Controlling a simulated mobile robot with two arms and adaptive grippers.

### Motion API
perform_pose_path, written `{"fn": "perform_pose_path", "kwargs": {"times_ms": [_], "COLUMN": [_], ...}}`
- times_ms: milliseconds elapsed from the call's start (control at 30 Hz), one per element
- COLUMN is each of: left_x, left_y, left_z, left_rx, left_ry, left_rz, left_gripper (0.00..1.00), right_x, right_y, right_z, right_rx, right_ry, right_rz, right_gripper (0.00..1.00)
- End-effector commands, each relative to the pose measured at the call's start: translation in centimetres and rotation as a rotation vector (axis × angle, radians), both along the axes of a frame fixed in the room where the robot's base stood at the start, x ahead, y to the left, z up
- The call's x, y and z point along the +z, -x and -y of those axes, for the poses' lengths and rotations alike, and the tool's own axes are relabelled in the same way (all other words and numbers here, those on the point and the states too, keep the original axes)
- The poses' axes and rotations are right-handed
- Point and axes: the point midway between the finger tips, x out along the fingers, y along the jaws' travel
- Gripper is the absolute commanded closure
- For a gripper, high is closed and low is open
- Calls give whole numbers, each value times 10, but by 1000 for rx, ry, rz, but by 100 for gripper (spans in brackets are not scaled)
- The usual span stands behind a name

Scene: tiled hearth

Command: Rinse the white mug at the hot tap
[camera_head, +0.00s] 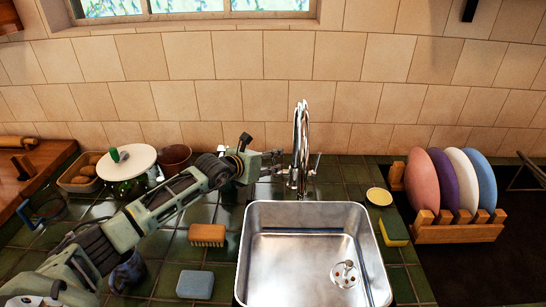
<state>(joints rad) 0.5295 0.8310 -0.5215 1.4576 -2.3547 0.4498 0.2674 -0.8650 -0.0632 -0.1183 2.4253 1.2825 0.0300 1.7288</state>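The chrome tap (301,135) stands behind the steel sink (250,255), with a lever on its right side. My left arm reaches in from the lower left across the counter. My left gripper (274,166) is at the left side of the tap's base, where the tap's left side is partly covered; I cannot tell if it touches it. Its fingers are too small to show whether they are open or shut. I see no white mug. A dark blue mug (128,272) stands partly behind my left arm. My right gripper is out of view. No running water shows.
A brush (206,235) and a blue sponge (195,284) lie left of the sink. A yellow-green sponge (393,231) and small yellow dish (379,196) are right of it. A wooden rack (457,233) holds several plates. A white-topped pot (127,162) stands back left.

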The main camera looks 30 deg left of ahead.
Motion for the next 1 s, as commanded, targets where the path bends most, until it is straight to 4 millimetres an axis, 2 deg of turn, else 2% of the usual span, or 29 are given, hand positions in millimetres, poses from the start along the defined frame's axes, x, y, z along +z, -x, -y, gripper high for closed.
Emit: {"fn": "perform_pose_path", "kwargs": {"times_ms": [200,533,867,1000], "left_x": [-7,-8,-8,-8], "left_y": [-17,-19,-19,-19], "left_z": [3,3,3,3], "left_rx": [0,1,1,1], "left_ry": [1,0,0,-1], "left_rz": [0,0,0,0], "left_gripper": [71,71,99,100], "right_x": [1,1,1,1], "right_y": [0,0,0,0], "right_z": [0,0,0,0], "right_rx": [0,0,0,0], "right_ry": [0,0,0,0], "right_rz": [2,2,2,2], "right_gripper": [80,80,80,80]}}
